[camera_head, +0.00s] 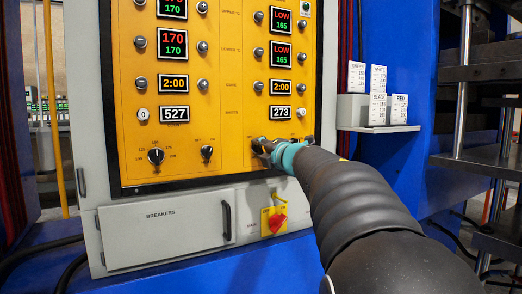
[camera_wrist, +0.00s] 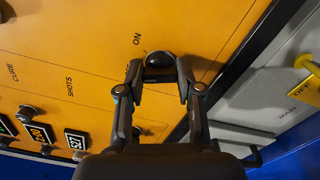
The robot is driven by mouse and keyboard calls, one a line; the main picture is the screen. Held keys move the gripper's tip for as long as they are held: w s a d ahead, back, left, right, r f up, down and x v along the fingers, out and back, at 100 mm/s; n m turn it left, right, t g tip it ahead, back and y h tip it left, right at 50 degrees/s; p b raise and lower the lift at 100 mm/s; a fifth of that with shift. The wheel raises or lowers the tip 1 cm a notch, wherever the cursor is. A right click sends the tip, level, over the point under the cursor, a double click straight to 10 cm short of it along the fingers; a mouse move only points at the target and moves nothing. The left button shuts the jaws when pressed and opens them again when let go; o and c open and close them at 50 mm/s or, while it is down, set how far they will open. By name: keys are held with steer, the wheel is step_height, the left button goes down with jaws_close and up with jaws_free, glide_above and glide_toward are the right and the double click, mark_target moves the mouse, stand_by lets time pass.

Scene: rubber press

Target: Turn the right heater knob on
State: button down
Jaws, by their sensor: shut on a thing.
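A yellow control panel (camera_head: 222,100) carries a row of knobs near its bottom edge. In the wrist view, a black round knob (camera_wrist: 159,60) sits between the fingertips of my gripper (camera_wrist: 161,72), with the label "ON" (camera_wrist: 137,40) and a short mark beside it. My gripper is shut on this knob, one finger on each side. In the head view my gripper (camera_head: 268,148) is at the panel's lower right and hides most of the knob. Which way the knob points is hard to tell. Another small black knob (camera_head: 207,152) is farther left.
Below the panel are a breaker door (camera_head: 165,225) and a red main switch (camera_head: 277,221) on a yellow plate, close under my arm. A small shelf (camera_head: 378,128) with labelled cards stands to the right.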

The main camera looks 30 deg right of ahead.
steer(key=shift+r+p, duration=0.1)
steer(key=shift+p, duration=0.25)
steer(key=m+p, duration=0.3)
steer(key=p, duration=0.1)
steer(key=shift+r+m, duration=0.15)
steer(key=shift+m, duration=0.25)
steer(key=m+p, duration=0.3)
steer(key=shift+m+p, duration=0.3)
steer(key=shift+p, duration=0.05)
steer(key=shift+f+m+p, duration=0.2)
steer(key=shift+m+p, duration=0.35)
steer(key=shift+m, duration=0.15)
steer(key=c, duration=0.8)
jaws_free()
steer(key=shift+o, duration=0.2)
